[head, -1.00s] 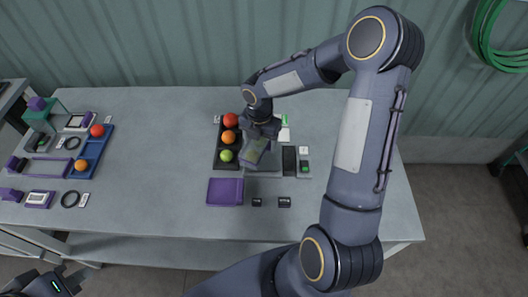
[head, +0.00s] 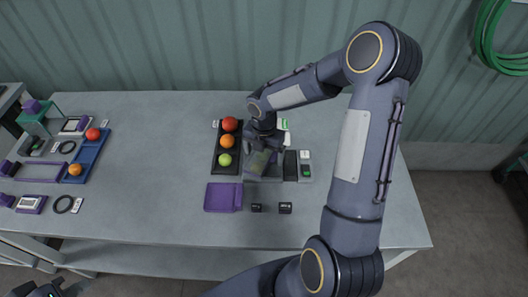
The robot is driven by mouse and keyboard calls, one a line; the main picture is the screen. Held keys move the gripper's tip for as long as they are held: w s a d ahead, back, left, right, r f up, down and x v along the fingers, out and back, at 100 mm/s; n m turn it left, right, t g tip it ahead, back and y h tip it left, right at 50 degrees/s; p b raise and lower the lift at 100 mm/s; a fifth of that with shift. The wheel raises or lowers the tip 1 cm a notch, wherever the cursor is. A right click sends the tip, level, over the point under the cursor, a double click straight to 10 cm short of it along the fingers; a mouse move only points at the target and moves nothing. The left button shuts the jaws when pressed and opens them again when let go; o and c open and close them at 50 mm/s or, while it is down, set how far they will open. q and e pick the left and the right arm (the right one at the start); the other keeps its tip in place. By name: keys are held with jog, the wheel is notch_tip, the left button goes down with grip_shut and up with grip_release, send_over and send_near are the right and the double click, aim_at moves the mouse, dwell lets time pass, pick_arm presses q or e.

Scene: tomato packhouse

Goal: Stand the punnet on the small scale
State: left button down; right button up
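My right gripper (head: 264,147) is over the middle-right of the table, pointing down, and appears shut on the punnet. The punnet (head: 260,161) is a small see-through tub with a greenish look, directly below the fingers and partly hidden by them. A pale grey flat device, seemingly the small scale (head: 272,179), lies under and around the punnet. Whether the punnet touches it I cannot tell from above. My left gripper (head: 42,292) is at the bottom left corner, cut off by the picture edge, away from the table things.
A black tray (head: 216,168) with red, orange and green tomatoes stands just left of the punnet. A purple tray (head: 222,197) and two small dark blocks (head: 285,208) lie in front. A blue tray (head: 91,160) is far left. The table's middle is clear.

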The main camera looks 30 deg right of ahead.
jog(key=s+r+m+t, duration=0.1)
jog(key=s+r+m, duration=0.2)
jog(key=r, duration=0.5)
jog(key=s+r+m, duration=0.3)
jog(key=r, duration=0.6)
jog(key=s+a+m+t+y, duration=0.2)
jog(key=s+a+m, duration=0.1)
jog(key=s+m, duration=0.4)
jog(key=s+a+r+m+t+y, duration=0.1)
jog(key=s+a+m, duration=0.3)
jog(key=s+m, duration=0.4)
jog(key=shift+s+r+m+t+y, duration=0.35)
jog(key=shift+m+t, duration=0.45)
jog(key=shift+m, duration=2.2)
jog(key=shift+w, duration=0.1)
